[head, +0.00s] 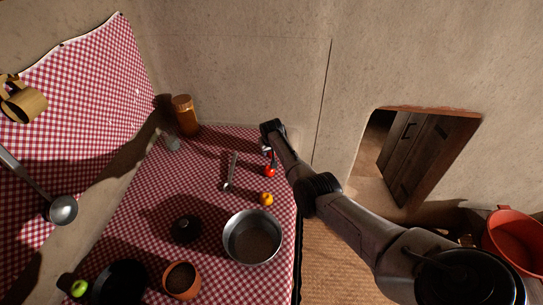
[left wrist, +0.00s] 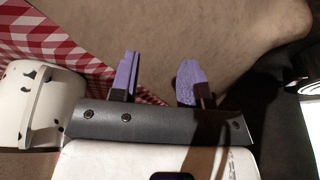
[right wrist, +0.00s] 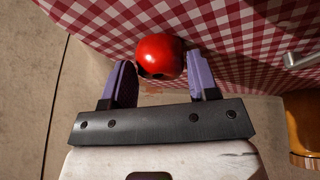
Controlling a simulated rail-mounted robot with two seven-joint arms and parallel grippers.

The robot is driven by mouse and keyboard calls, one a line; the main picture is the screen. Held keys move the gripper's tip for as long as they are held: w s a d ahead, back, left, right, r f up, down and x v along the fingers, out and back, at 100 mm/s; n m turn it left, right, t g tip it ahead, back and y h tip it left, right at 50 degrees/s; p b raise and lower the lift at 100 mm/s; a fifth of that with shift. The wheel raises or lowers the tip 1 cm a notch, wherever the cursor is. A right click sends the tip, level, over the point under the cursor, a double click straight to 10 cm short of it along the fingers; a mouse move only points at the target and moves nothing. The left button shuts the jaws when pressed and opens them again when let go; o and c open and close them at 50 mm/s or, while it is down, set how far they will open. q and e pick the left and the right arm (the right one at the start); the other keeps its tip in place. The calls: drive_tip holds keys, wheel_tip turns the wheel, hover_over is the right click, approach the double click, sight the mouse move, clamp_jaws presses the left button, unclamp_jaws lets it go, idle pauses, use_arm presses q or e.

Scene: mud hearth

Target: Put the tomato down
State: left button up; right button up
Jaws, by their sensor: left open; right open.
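The red tomato (head: 270,170) rests on the red-and-white checked cloth (head: 205,150), near the cloth's right edge. In the right wrist view the tomato (right wrist: 160,55) sits on the cloth between and slightly beyond the purple fingertips. My right gripper (right wrist: 157,62) is open, with a visible gap to the right finger. The arm partly hides this gripper in the head view. My left gripper (left wrist: 158,62) is open and empty in the left wrist view, and out of the head view.
A brown jar (head: 185,115) stands at the back. A white speckled enamel vessel (left wrist: 40,105) is beside my left gripper.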

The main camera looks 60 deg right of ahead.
drive_tip(key=shift+b+x, duration=0.35)
drive_tip(key=shift+x, duration=0.4)
drive_tip(key=c, duration=0.6)
drive_tip(key=shift+r, duration=0.1)
drive_tip(key=shift+c, duration=0.2)
